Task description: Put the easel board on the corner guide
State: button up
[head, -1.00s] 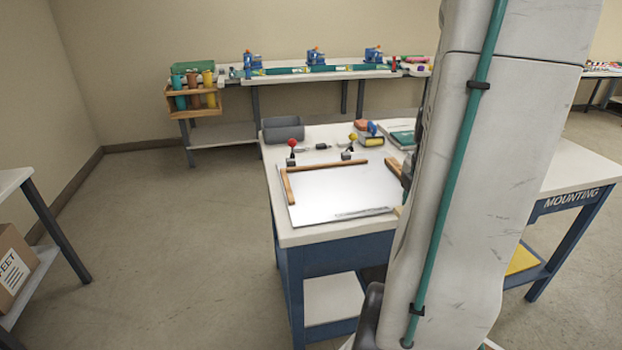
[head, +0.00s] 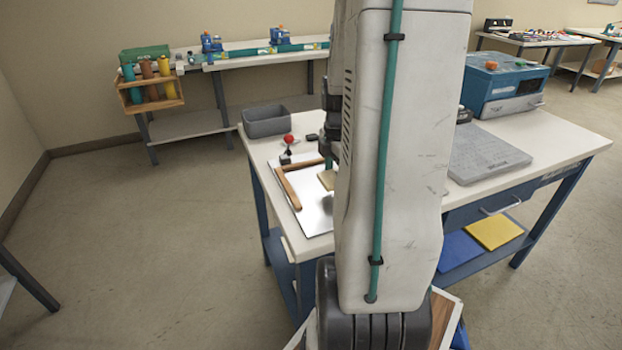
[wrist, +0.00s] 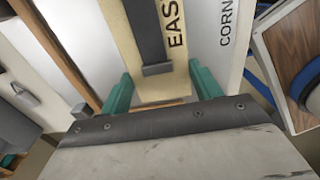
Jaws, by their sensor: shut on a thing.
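The corner guide (head: 316,220) is a white plate with brown wooden strips (head: 289,187) forming a corner, on the near left part of the table. Its white surface with "CORN" lettering also shows in the wrist view (wrist: 222,55). The easel board (wrist: 122,35) is cream, marked "EAS", with a dark strip down its middle. In the head view a small tan part of it (head: 327,180) shows over the guide. My gripper (wrist: 162,90) is shut on the easel board, a green finger at either side. Whether the board touches the guide I cannot tell. My arm hides much of the guide.
A red-knobbed clamp (head: 288,141) stands behind the guide, with a grey bin (head: 268,121) at the table's back left corner. A grey mat (head: 488,152) and a teal machine (head: 508,85) occupy the right side. Open floor lies left of the table.

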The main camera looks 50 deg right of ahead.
send_over(312, 189)
jog(key=shift+w+a+f, duration=0.1)
jog(key=shift+w+f, duration=0.05)
jog(key=shift+f, duration=1.9)
jog(key=shift+f, duration=0.2)
jog(key=o, duration=1)
